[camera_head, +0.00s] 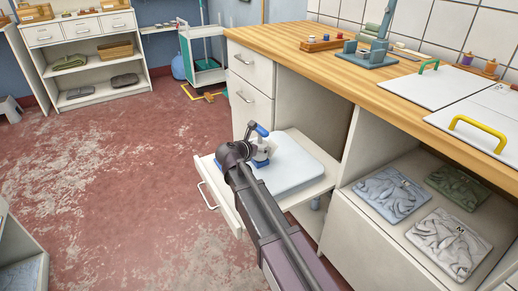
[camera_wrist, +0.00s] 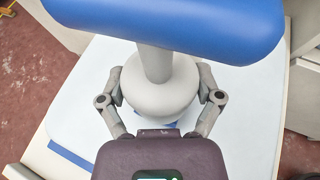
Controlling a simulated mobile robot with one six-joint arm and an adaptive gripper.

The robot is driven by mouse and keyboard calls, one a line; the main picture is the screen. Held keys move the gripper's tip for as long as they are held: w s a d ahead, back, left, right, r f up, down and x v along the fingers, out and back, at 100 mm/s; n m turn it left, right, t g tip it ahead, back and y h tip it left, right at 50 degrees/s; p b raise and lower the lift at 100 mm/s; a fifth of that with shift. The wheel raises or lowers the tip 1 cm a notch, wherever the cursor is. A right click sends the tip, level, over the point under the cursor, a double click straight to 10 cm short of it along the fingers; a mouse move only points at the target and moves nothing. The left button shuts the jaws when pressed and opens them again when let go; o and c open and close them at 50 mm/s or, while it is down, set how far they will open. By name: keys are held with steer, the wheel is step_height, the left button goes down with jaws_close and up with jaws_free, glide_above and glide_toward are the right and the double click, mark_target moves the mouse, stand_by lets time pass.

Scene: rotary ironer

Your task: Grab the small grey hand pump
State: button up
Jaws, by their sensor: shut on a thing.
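The small hand pump has a pale grey round body and stem (camera_wrist: 150,92) and a wide blue handle (camera_wrist: 170,22) across the top in the wrist view. In the head view its blue handle (camera_head: 261,129) rises above the pull-out tray. My gripper (camera_wrist: 158,82) has one finger on each side of the round body and is shut on it. In the head view my gripper (camera_head: 252,152) is over the white slab. The pump's underside is hidden by its body and my gripper, so I cannot tell whether it touches the slab.
The pale slab (camera_head: 290,170) lies on a pulled-out tray with a front handle (camera_head: 207,197). A wooden counter (camera_head: 310,52) stands above, to the right. Folded cloths (camera_head: 450,243) lie in the lower right compartment. The red floor (camera_head: 110,190) is open to the left.

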steer(key=shift+r, duration=0.15)
step_height(320, 180, up, 2)
steer(key=shift+p, duration=1.15)
steer(key=shift+r+p, duration=0.8)
steer(key=shift+r, duration=0.05)
steer(key=s+a, duration=0.2)
steer(key=s, duration=0.5)
steer(key=s+a+p, duration=0.1)
steer(key=s+a, duration=0.2)
steer(key=s, duration=0.5)
steer(key=shift+r, duration=0.45)
steer(key=shift+a+r, duration=0.15)
steer(key=shift+r, duration=0.05)
